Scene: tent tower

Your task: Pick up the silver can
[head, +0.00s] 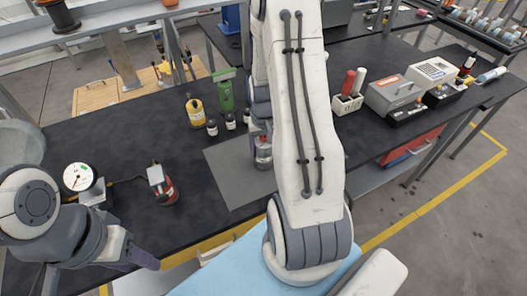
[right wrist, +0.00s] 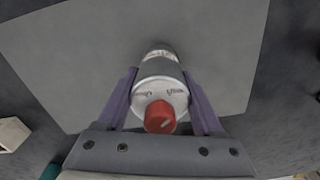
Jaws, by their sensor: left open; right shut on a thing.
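The silver can (right wrist: 158,75) has a red cap (right wrist: 160,117) and sits between the purple fingers of my right gripper (right wrist: 160,108) in the right wrist view. The gripper is shut on it. In the head view the can (head: 263,156) shows just left of my right arm, over the grey mat (head: 225,172), and its upper part is partly hidden by the gripper (head: 261,137). I cannot tell whether it touches the mat. My left gripper (head: 142,257) is open and empty at the lower left, by the bench's front edge.
A yellow bottle (head: 195,109), a green bottle (head: 226,96) and small dark jars (head: 212,127) stand behind the mat. A dial gauge (head: 77,177) and a red device (head: 163,186) are at the left. Grey boxes (head: 393,95) stand at the right. My right arm hides the bench's middle.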

